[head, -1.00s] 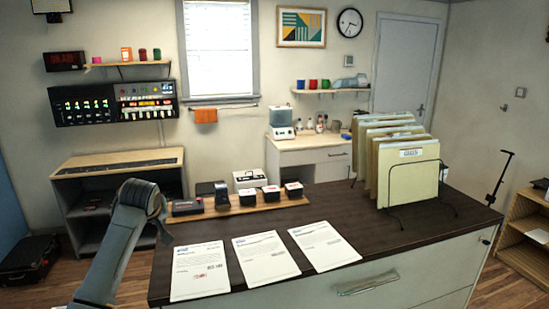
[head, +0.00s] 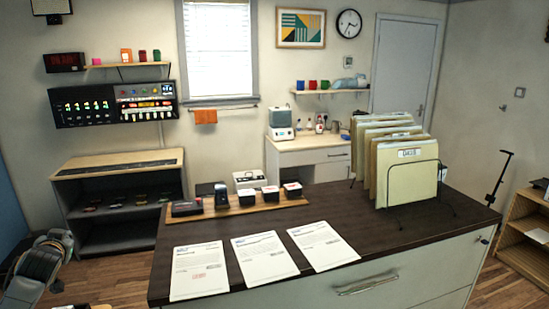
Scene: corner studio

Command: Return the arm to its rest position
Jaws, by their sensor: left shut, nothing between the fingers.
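My left arm (head: 36,268) is folded low at the far left of the head view, beside the desk (head: 400,224) and clear of its top. Only a sliver of my left gripper (head: 84,306) shows at the bottom edge, apart from everything on the desk. It is shut and empty. My right gripper is not in view.
Three papers (head: 264,257) lie near the desk's front edge. Several stamps stand on a wooden tray (head: 235,209) behind them. A wire rack (head: 412,197) of folders stands at the right. A low shelf unit (head: 118,160) stands behind my arm, with bare floor between.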

